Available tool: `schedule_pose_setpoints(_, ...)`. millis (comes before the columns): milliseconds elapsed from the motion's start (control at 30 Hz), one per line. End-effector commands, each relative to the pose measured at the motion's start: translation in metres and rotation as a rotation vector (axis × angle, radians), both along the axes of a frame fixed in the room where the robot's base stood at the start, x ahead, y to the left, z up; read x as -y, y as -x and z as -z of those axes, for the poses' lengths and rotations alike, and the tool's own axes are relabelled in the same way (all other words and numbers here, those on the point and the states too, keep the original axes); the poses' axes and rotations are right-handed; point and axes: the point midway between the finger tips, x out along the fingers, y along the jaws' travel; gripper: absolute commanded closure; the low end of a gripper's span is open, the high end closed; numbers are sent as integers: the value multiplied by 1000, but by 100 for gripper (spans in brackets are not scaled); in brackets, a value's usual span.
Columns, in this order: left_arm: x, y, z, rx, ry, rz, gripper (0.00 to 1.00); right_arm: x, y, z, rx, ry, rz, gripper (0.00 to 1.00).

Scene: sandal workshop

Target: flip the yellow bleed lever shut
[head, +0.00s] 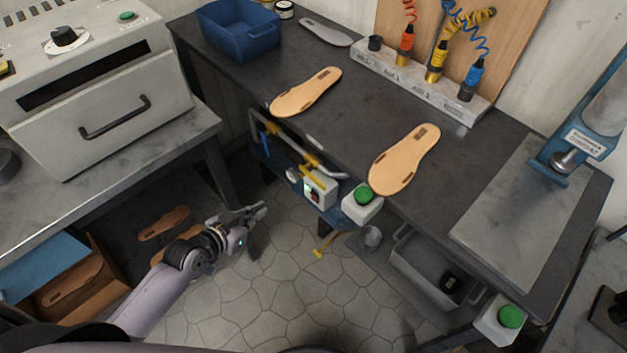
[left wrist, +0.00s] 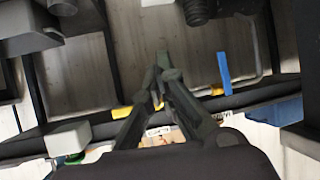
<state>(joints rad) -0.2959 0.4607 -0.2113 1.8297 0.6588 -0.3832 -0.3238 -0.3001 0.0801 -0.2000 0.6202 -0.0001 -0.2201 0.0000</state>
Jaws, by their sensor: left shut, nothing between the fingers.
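Several yellow parts show under the dark workbench. One yellow handle (head: 284,133) and a second yellow part (head: 311,160) sit on the grey pipe run. A lower yellow lever (head: 324,246) hangs near the floor. I cannot tell for sure which is the bleed lever. In the left wrist view, yellow parts show left (left wrist: 122,112) and right (left wrist: 216,91) of the fingers. My left gripper (head: 260,211) is shut and empty, left of and apart from all of these in the head view. Its fingers (left wrist: 162,62) meet in the wrist view. My right gripper is out of view.
A blue lever (head: 264,143) is on the pipe's left end. A switch box (head: 320,187) and a green button box (head: 362,202) are at the bench's front edge. A grey bin (head: 425,270) sits beneath the bench.

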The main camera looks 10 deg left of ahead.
Motion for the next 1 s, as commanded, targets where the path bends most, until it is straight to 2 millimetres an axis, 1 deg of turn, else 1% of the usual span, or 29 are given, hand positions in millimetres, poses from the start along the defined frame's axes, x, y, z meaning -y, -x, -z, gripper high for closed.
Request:
schedule_pose_setpoints(33,13,-3,-30,54,20,44,100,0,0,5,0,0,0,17)
schedule_pose_setpoints(100,30,-2,-66,111,45,98,100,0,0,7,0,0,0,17)
schedule_pose_setpoints(200,49,4,-107,175,75,164,100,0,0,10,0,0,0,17)
schedule_pose_setpoints(300,62,10,-134,216,95,209,100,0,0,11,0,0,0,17)
schedule_pose_setpoints(333,65,12,-140,224,99,220,100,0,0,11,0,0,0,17)
schedule_pose_setpoints(400,70,15,-149,237,105,236,100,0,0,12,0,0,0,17)
schedule_pose_setpoints(467,71,16,-152,242,108,242,100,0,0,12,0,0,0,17)
schedule_pose_setpoints(767,72,16,-153,243,109,242,100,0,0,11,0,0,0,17)
schedule_pose_setpoints(867,73,13,-153,243,110,240,100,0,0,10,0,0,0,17)
schedule_pose_setpoints(1000,83,0,-151,246,112,239,100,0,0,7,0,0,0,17)
